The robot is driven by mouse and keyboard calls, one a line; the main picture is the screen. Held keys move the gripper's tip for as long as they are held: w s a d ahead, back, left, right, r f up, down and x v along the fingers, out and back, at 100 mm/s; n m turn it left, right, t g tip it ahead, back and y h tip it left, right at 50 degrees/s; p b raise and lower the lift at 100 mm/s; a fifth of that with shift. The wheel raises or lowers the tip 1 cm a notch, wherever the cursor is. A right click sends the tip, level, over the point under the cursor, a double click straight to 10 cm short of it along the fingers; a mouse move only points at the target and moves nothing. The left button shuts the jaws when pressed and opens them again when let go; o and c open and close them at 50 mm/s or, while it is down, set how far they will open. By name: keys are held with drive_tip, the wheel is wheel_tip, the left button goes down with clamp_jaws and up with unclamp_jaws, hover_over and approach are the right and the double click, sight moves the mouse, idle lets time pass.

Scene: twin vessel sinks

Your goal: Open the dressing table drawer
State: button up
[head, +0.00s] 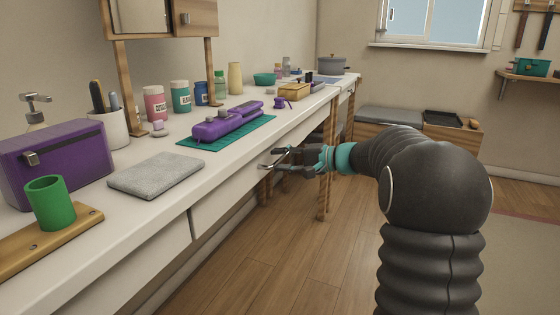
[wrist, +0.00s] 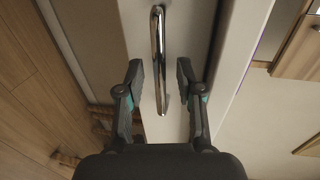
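The dressing table (head: 90,255) is a long white-topped table along the left wall in the head view. Its white drawer front (head: 225,207) faces my arm and looks closed. The metal bar handle (wrist: 159,60) runs upright in the wrist view, on the pale drawer front (wrist: 190,30). My gripper (head: 277,160) is at the drawer front in the head view. In the wrist view my gripper (wrist: 160,78) is open, with one finger on each side of the handle's lower part. There are visible gaps between the fingers and the bar. In the head view the gripper partly covers the handle.
On the tabletop are a grey cloth (head: 157,175), a purple box (head: 55,162), a green cup (head: 50,203) and a purple tool (head: 225,124) on a green mat. A wooden table leg (head: 326,192) stands beyond my gripper. The wooden floor (head: 270,255) in front is clear.

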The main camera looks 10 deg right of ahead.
drive_tip(key=shift+w+a, duration=0.25)
drive_tip(key=shift+a, duration=0.05)
clamp_jaws()
drive_tip(key=shift+s+d+f, duration=0.1)
